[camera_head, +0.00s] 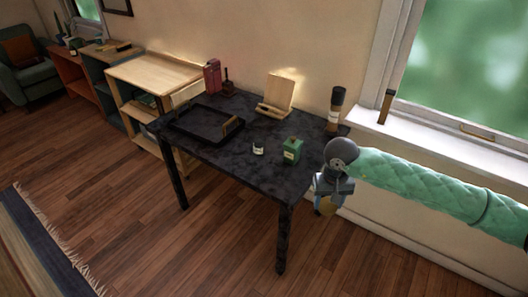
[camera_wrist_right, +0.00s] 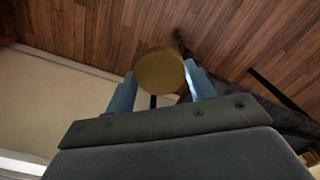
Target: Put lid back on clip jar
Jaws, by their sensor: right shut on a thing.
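My right gripper (camera_head: 325,198) is off the right end of the dark table (camera_head: 228,158), beyond its edge and over the floor. It is shut on a round gold-brown lid (camera_head: 327,207). In the right wrist view the lid (camera_wrist_right: 160,72) sits between the two blue fingers of the gripper (camera_wrist_right: 160,86), its flat face showing. A small jar (camera_head: 258,149) with a pale label stands upright near the table's front edge; it looks like the clip jar, but its contents are too small to tell. My left gripper is out of view.
A green box-like container (camera_head: 292,150) stands just right of the jar. A black tray (camera_head: 206,124) lies to the left, a wooden stand (camera_head: 277,93) is behind, and a dark bottle (camera_head: 335,110) stands at the back right. The table's front right corner is clear.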

